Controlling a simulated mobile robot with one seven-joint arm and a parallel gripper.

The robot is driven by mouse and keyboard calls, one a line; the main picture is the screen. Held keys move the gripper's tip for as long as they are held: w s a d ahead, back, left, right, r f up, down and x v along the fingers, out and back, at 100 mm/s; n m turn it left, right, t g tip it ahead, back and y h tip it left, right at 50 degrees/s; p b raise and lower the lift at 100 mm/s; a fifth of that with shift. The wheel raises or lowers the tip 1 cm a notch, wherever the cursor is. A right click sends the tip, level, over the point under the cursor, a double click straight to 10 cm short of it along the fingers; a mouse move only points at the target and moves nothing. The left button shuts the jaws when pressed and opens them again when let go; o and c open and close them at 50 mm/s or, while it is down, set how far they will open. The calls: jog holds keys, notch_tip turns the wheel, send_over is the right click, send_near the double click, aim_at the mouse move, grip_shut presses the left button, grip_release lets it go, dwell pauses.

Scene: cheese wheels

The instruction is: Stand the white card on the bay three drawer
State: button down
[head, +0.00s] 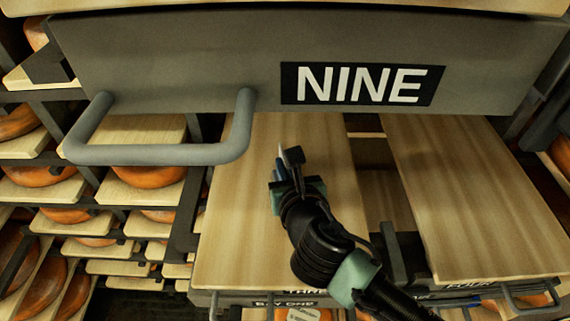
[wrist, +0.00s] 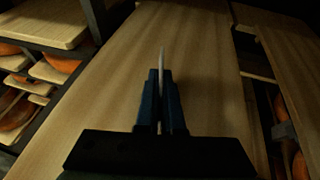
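The white card (wrist: 162,58) shows edge-on as a thin pale upright strip between my fingertips in the wrist view. My gripper (wrist: 162,80) is shut on it. In the head view my gripper (head: 288,162) is over the left wooden drawer board (head: 235,225), near its middle, and only a thin pale sliver of the card (head: 280,151) shows. The label on this board's front edge is partly cut off and seems to read THREE. I cannot tell whether the card touches the board.
The grey drawer front marked NINE (head: 190,50), with a protruding handle (head: 160,153), overhangs the boards. A second board (head: 470,190), its label seemingly FOUR, lies to the right across a gap. Racks of orange cheese wheels (head: 150,178) stand left. The left board looks otherwise bare.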

jog(key=shift+f+b, duration=0.3)
jog(key=c, duration=1)
grip_release()
jog(key=shift+o, duration=0.2)
jog(key=p+v, duration=0.1)
jog(key=v, duration=1.2)
